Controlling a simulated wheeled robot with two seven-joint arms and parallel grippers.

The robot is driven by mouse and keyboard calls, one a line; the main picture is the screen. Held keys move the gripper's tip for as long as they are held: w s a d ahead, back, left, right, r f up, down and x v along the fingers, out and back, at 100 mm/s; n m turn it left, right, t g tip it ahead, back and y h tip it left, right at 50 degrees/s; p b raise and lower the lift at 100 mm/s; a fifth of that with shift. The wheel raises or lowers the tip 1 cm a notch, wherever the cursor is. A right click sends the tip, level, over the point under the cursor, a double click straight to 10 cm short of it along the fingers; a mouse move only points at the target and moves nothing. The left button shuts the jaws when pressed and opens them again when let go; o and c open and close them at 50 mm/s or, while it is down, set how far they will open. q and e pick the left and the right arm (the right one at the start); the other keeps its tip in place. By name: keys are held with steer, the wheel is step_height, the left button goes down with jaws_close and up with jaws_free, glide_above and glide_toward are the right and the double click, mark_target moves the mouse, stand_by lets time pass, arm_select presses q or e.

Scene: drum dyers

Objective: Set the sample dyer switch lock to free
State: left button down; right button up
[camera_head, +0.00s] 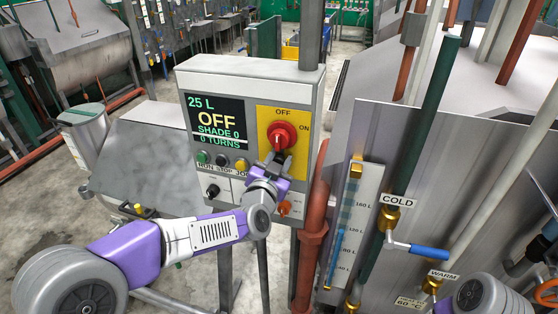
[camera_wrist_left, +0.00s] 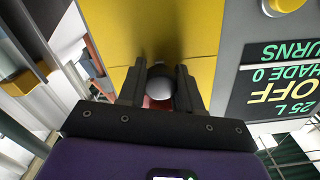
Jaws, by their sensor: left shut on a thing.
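The sample dyer's control box shows a red rotary switch (camera_head: 283,133) on a yellow plate (camera_head: 301,117) marked OFF and ON. The display (camera_head: 215,121) reads 25 L, OFF, SHADE 0, 0 TURNS. My left gripper (camera_head: 277,158) reaches up to the switch from below. In the left wrist view its fingers (camera_wrist_left: 160,90) are shut around a pale rounded piece (camera_wrist_left: 159,82) with red beside it, at the front of the switch. The fingers and gripper body hide most of the switch there. I cannot make out a separate lock part. My right gripper is not in view.
Green, dark and yellow buttons (camera_head: 241,165) and small knobs sit left of my gripper. A red pipe (camera_head: 313,236) runs just right of the box. Further right are a level gauge (camera_head: 352,225) and a blue-handled COLD valve (camera_head: 428,252).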

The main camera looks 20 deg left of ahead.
arm_select(q)
steer(key=shift+f+b, duration=1.2)
steer(key=c, duration=0.8)
jaws_free()
steer(key=shift+o, duration=0.2)
steer(key=shift+r, duration=0.1)
steer(key=s, duration=0.7)
steer(key=shift+s, duration=0.3)
steer(key=shift+a, duration=0.1)
